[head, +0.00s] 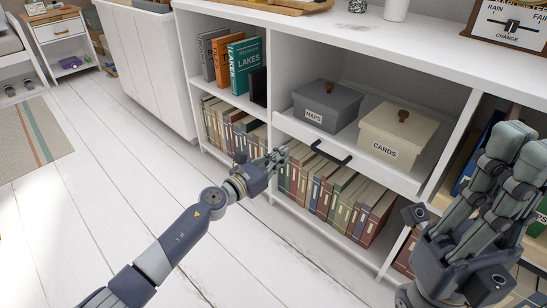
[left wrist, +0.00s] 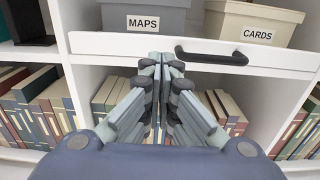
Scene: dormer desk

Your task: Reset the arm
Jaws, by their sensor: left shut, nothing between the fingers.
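My left gripper (head: 279,157) is shut and empty, in front of the white bookcase, beside the lower row of books. My left arm stretches in from the lower left.
A grey MAPS box (head: 327,104) and a cream CARDS box (head: 398,132) stand on the tray shelf, above its black handle (head: 330,152). Books (head: 335,200) fill the compartment below. The white bookcase top (head: 400,40) runs above. The plank floor (head: 110,150) at left is clear.

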